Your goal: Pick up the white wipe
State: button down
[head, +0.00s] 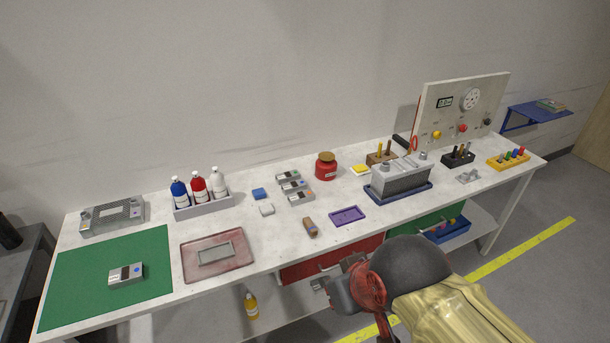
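The white wipe (266,209) is a small pale block lying flat on the white workbench (225,228), left of the middle. My gripper (335,276) is low in the picture, in front of the bench's front edge and well apart from the wipe. The arm partly hides the gripper, and its fingers are too unclear to tell whether they are open or shut.
Grey boxes (294,186) stand right of the wipe, and a bottle tray (205,206) stands to its left. A brown-handled item (310,227), a purple tray (347,216) and a reddish tray (217,254) lie nearer the front edge. The bench around the wipe is mostly clear.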

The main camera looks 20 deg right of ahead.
aim_at(266, 210)
jog(key=i+z, duration=0.25)
jog(key=i, duration=0.45)
jog(key=i+j+z, duration=0.2)
jog(key=i, duration=0.45)
